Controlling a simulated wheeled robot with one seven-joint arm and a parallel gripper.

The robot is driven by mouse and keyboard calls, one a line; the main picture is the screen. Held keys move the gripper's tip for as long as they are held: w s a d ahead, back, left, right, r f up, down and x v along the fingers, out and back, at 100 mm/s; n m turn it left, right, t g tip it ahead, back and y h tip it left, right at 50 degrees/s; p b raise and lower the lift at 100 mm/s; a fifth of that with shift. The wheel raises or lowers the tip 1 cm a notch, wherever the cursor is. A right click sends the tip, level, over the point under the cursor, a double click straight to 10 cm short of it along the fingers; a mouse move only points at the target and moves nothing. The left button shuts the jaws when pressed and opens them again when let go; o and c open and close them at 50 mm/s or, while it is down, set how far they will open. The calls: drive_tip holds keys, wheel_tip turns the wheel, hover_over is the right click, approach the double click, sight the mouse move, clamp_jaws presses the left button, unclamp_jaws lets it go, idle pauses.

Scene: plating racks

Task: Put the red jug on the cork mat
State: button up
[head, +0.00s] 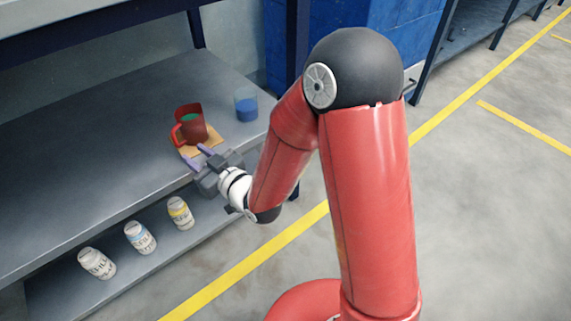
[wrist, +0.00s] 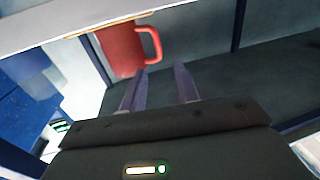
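The red jug (head: 191,125) stands upright on the cork mat (head: 212,149) on the upper shelf, with something green inside it. In the wrist view, which is turned over, the jug (wrist: 122,50) meets the thin tan edge of the mat (wrist: 140,16), and its handle points right. My gripper (head: 192,151) is at the front of the mat, just short of the jug. In the wrist view its two purple fingers (wrist: 160,70) are apart with nothing between them. The handle is just beyond the left fingertip, apparently not gripped.
A blue cup (head: 246,108) stands right of the jug on the grey upper shelf (head: 90,160). The lower shelf holds a white bottle (head: 97,263), a blue-labelled bottle (head: 140,237) and a yellow-labelled bottle (head: 180,213). The upper shelf left of the jug is clear.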

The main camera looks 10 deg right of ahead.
drive_tip(key=s+d+r+m+g+h, duration=0.1)
drive_tip(key=d+r+m+h, duration=0.15)
drive_tip(key=d+h, duration=0.45)
drive_tip(key=d+r+m+g+h, duration=0.15)
drive_tip(key=d+r, duration=0.25)
drive_tip(key=d, duration=0.7)
drive_tip(key=s+d+r+m+g+h, duration=0.1)
drive_tip(key=s+d+m+g, duration=0.1)
drive_tip(key=s+d, duration=0.3)
drive_tip(key=s+d+r+m+g+h, duration=0.2)
drive_tip(key=s+d, duration=0.3)
drive_tip(key=s, duration=0.9)
drive_tip(key=shift+s+d+r+m+g, duration=0.15)
drive_tip(key=shift+s+r+m+g, duration=0.2)
drive_tip(key=shift+g, duration=0.3)
drive_tip(key=shift+f+h, duration=0.1)
drive_tip(key=shift+h, duration=0.15)
wheel_tip(320, 180, up, 10)
drive_tip(key=p, duration=0.9)
drive_tip(key=shift+f, duration=0.25)
